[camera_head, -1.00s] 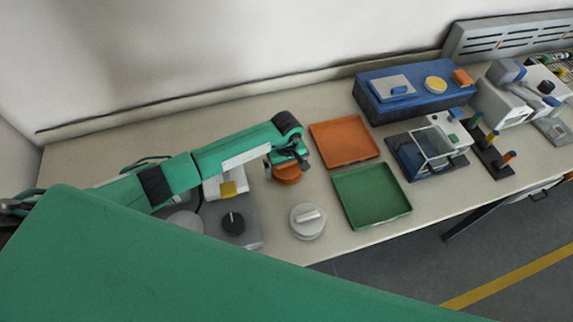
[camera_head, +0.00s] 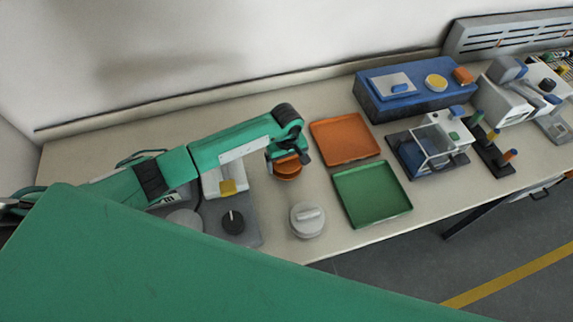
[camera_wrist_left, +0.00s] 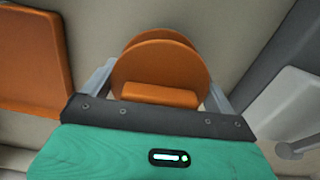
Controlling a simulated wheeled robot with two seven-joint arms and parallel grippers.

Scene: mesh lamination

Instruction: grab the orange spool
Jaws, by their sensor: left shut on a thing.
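The orange spool (camera_head: 288,172) is near the middle of the table, left of the orange tray. My left gripper (camera_head: 288,157) is over it from above. In the left wrist view, the spool (camera_wrist_left: 160,66) shows two round flanges and a block-like grip. My left gripper (camera_wrist_left: 160,88) has one grey finger on each side of it and is shut on it. Whether the spool touches the table or is slightly above it, I cannot tell. My right gripper is not in view.
An orange tray (camera_head: 345,118) and a green tray (camera_head: 372,222) lie right of the spool. A round grey-white lidded piece (camera_head: 307,236) stands in front. A grey device with a black knob (camera_head: 233,222) is to the left. A blue box (camera_head: 380,111) stands behind.

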